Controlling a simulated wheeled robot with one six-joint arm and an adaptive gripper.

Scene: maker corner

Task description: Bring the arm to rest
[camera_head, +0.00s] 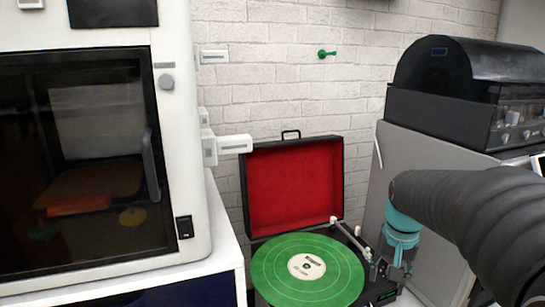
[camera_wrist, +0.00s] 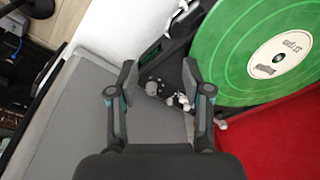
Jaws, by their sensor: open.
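My arm reaches in from the right in the head view, dark grey with a teal joint. My gripper (camera_wrist: 158,78) shows in the wrist view with its two fingers apart and nothing between them. It hangs over the tonearm side of an open record player. A green record (camera_head: 307,270) with a cream label lies on the player, and it also shows in the wrist view (camera_wrist: 235,60).
The player's red-lined lid (camera_head: 293,188) stands open against a white brick wall. A white cabinet machine with a dark glass door (camera_head: 85,160) stands at left. A grey panel (camera_head: 400,150) with a black domed-lid device (camera_head: 465,75) on top is at right, close to my arm.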

